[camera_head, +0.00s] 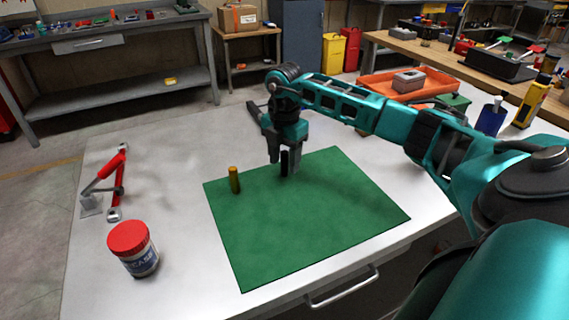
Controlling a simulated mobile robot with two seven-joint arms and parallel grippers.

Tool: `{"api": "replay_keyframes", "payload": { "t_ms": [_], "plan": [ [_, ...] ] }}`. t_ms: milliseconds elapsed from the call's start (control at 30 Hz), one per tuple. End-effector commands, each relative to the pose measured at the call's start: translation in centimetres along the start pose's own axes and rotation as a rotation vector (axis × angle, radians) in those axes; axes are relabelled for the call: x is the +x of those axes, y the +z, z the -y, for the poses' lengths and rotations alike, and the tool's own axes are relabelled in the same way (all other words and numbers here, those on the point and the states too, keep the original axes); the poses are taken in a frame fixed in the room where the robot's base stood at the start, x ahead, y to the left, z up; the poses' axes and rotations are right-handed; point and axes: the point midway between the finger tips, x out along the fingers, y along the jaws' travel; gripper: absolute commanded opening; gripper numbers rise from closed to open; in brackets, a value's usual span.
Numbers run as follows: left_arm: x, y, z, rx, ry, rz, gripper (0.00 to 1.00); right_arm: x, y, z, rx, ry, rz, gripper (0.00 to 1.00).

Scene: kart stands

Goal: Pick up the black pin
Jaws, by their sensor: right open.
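The black pin (284,163) stands upright near the back edge of the green mat (310,225). My right gripper (282,158) comes down from above at the pin, with its fingers around or right beside it; I cannot tell whether they touch it. The right gripper is open. The fingers partly hide the pin. My left gripper is not in view.
A red-lidded jar (134,249) and a red tool (113,184) are on the table's left. An orange tray (375,86) holds a grey block (408,80) at the back right. The mat's front is clear.

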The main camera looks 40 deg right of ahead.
Motion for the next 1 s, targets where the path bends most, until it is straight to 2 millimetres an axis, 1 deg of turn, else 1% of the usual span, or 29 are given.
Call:
{"api": "replay_keyframes", "payload": {
  "t_ms": [67,567,867,1000],
  "plan": [
    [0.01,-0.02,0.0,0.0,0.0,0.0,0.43,-0.02,-0.01,0.0,0.0,0.0,0.0,0.49],
    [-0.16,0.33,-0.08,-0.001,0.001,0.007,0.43,-0.07,0.01,0.01,0.0,0.0,0.0,0.01],
    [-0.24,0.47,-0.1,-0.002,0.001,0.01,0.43,-0.1,0.02,0.0,0.001,0.0,0.0,0.0],
    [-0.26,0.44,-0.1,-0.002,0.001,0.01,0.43,-0.45,0.03,-0.02,0.001,0.001,0.001,0.0]
  ]
}}
